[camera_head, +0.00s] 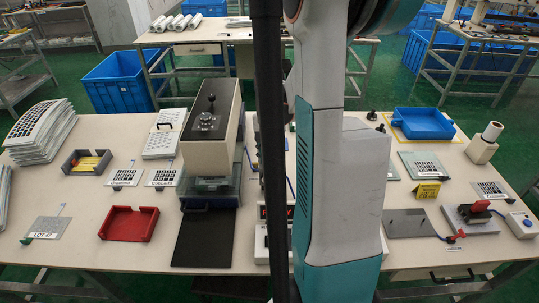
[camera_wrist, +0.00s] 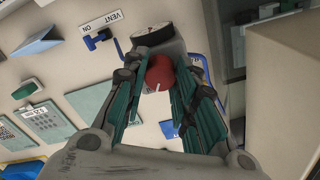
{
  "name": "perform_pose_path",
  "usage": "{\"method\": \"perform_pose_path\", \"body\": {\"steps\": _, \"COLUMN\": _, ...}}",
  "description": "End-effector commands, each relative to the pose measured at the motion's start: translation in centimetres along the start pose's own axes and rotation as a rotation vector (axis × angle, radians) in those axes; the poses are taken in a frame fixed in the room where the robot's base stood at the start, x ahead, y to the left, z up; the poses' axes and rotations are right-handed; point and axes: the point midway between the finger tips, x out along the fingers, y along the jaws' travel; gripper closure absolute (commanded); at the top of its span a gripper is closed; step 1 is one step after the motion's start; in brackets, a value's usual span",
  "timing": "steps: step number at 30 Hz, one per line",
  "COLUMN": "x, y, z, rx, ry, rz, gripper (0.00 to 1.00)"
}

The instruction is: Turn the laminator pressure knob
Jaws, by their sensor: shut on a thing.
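In the wrist view, a round red knob (camera_wrist: 159,73) with a white pointer line sits on a grey housing (camera_wrist: 170,48) that carries a round dial (camera_wrist: 152,33). My gripper (camera_wrist: 160,80) is around the knob, with one finger on each side, shut on it. The knob's base is partly hidden by the fingers. In the head view, my arm covers the middle of the table and hides my gripper and the red knob.
A blue lever (camera_wrist: 97,37) labelled VENT/ON stands close to the housing in the wrist view. A large beige wall (camera_wrist: 285,90) is near at right. On the table (camera_head: 370,275) are a beige press (camera_head: 210,130), a red tray (camera_head: 129,224) and a blue tray (camera_head: 422,124).

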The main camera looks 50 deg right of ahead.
Motion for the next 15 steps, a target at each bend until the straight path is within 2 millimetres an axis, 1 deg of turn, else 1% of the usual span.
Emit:
{"method": "perform_pose_path", "body": {"steps": 6, "x": 0.02, "y": 0.00, "z": 0.02, "rx": 0.055, "ry": 0.000, "rz": 0.000, "gripper": 0.98}}
{"method": "perform_pose_path", "body": {"steps": 15, "x": 0.02, "y": 0.00, "z": 0.03, "rx": 0.069, "ry": 0.000, "rz": 0.000, "gripper": 0.98}}
